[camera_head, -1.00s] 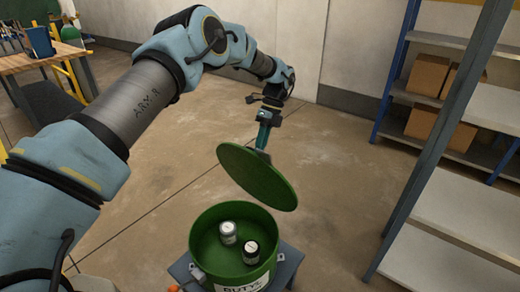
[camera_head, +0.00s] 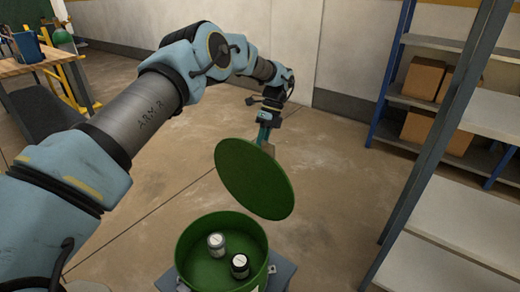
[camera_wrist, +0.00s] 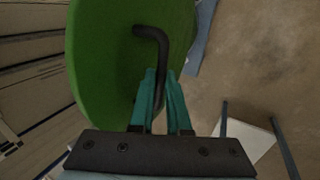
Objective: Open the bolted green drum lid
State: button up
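The round green lid (camera_head: 255,180) hangs in the air above and slightly behind the drum, tilted so its flat face shows. The lid is clear of the drum.
A grey-blue stand (camera_head: 283,272) is under the drum. A metal shelf (camera_head: 440,235) with cardboard boxes (camera_head: 425,82) is at right. A wooden table (camera_head: 28,62) with a blue bucket (camera_head: 27,45) is at far left. Open floor (camera_head: 140,205) lies left of the drum.

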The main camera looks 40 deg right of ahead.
jog(key=o, duration=0.5)
jog(key=shift+f, duration=0.15)
jog(key=shift+c, duration=0.2)
jog(key=b+v, duration=0.1)
jog(key=v, duration=0.6)
jog(key=shift+w+d+r, duration=0.1)
jog(key=shift+r, duration=0.15)
